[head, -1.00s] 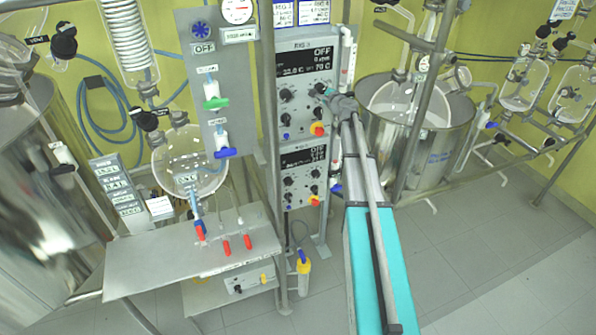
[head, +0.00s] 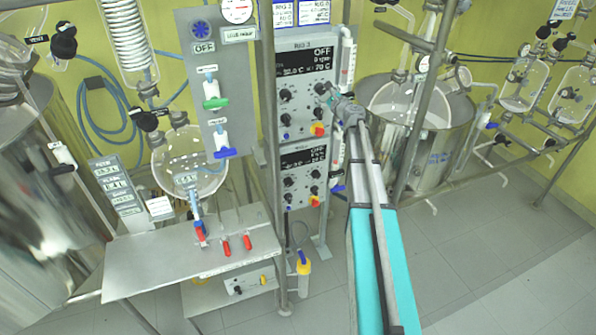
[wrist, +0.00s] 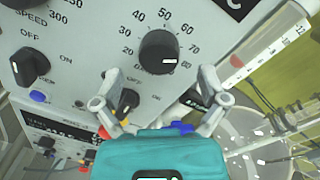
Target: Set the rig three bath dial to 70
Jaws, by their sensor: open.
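The rig three panel (head: 305,87) stands in the middle of the head view, its display reading OFF at top and 70 C at lower right. The bath dial (wrist: 158,53) is a round black knob in the wrist view, with a scale marked 20 to 80. Its white mark points to the lower right, near the 70 to 80 end. In the head view the dial (head: 320,88) is at the panel's upper right. My gripper (wrist: 160,76) is open and empty, its fingers spread to either side, apart from the dial. In the head view my gripper (head: 337,99) is just right of it.
Left of the bath dial are the speed knob and an on/off knob (wrist: 30,66). A red-and-yellow switch (head: 317,129) sits below. A second control panel (head: 303,175) is underneath. A steel post (head: 420,110) and bath vessel (head: 430,145) stand right of my arm.

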